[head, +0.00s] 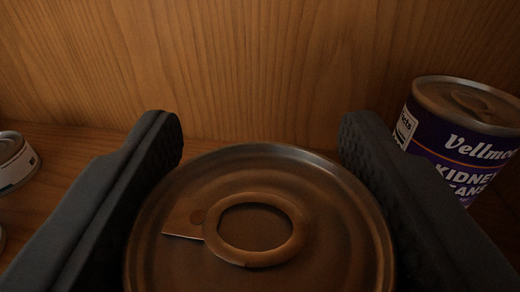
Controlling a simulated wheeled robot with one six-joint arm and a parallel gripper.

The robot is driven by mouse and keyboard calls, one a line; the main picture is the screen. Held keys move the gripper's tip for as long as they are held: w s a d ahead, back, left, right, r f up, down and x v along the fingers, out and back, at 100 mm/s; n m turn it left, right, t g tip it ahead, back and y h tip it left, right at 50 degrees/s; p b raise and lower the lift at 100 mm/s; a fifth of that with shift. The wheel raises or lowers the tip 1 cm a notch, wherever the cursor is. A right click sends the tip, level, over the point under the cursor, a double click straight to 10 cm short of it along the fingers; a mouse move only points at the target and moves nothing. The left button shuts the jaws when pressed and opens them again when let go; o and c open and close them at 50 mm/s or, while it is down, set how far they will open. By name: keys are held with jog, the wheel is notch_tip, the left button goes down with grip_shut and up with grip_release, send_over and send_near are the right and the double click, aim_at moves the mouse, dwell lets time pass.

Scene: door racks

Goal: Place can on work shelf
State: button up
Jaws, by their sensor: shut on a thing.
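A can (325,215) with a metal lid and a ring pull fills the lower middle of the head view, seen from above. My gripper (260,150) is shut on this can, with one dark finger on its left side and one on its right. The can's side and base are hidden, so I cannot tell if it touches the surface below. The wooden shelf (75,150) shows to the left of the can, with an upright wooden panel (260,65) behind it.
A purple can labelled kidney beans (460,140) stands at the right, close beside my right finger. Another can (15,165) with a pale label is at the left edge. The shelf between that can and my left finger is bare.

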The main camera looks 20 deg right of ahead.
jog(key=shift+f, duration=0.1)
jog(key=o, duration=1.7)
jog(key=shift+c, duration=0.2)
jog(key=shift+s, duration=0.1)
jog(key=v, duration=1.2)
jog(key=shift+a, duration=0.1)
